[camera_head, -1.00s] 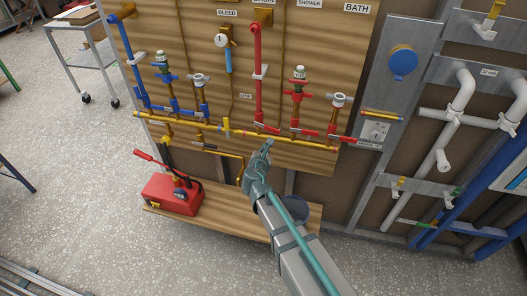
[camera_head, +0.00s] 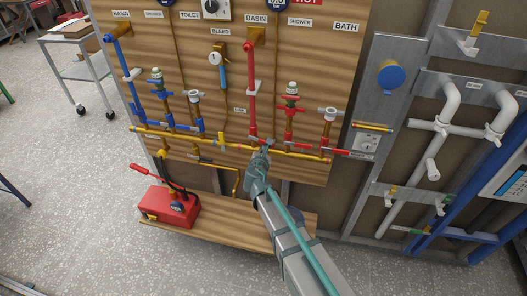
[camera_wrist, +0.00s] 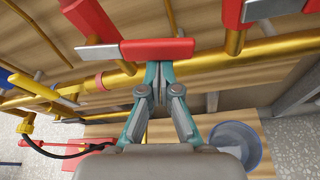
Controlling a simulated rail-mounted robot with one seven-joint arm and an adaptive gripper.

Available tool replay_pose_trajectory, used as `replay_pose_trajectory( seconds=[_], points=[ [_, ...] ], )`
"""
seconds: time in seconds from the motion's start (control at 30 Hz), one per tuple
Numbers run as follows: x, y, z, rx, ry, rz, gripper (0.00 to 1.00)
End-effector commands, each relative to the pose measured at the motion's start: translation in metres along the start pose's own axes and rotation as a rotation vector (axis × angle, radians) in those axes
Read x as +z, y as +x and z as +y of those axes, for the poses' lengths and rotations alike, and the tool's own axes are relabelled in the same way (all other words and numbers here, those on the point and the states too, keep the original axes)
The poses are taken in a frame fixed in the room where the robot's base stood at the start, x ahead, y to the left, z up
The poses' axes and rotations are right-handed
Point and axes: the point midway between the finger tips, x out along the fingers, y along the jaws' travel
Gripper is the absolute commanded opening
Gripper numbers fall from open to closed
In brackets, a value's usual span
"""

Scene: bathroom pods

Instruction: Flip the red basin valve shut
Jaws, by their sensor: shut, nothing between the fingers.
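The red basin valve shows in the head view at the foot of the red pipe under the right BASIN label, with its lever (camera_head: 257,141) just above the brass pipe. In the wrist view the red lever (camera_wrist: 150,49) lies roughly level, running right from below the red pipe, with a grey part at its left. My gripper (camera_head: 263,151) is shut and empty. In the wrist view its fingertips (camera_wrist: 158,68) are together just below the lever's right half, touching or very close; I cannot tell which.
The brass pipe (camera_wrist: 205,70) runs just behind my fingertips. Another red valve (camera_head: 288,138) stands to the right. A red pump box (camera_head: 170,206) and a grey bucket (camera_wrist: 237,145) are below, by the wooden shelf (camera_head: 210,232).

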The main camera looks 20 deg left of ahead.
Motion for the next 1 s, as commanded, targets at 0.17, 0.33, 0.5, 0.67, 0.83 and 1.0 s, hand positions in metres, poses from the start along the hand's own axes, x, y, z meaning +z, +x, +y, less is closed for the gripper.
replay_pose_trajectory(
  seconds=[0.17,0.33,0.5,0.67,0.83,1.0],
  points=[
    [0.007,-0.002,0.001,-0.019,-0.051,0.001,0.00],
    [0.014,-0.004,-0.001,-0.055,-0.155,0.001,0.00],
    [0.019,-0.007,-0.003,-0.069,-0.193,0.000,0.00],
    [0.019,-0.006,-0.003,-0.068,-0.192,0.000,0.00],
    [0.019,-0.007,-0.003,-0.068,-0.191,-0.001,0.00],
    [0.023,-0.008,-0.002,-0.067,-0.191,-0.001,0.00]
  ],
)
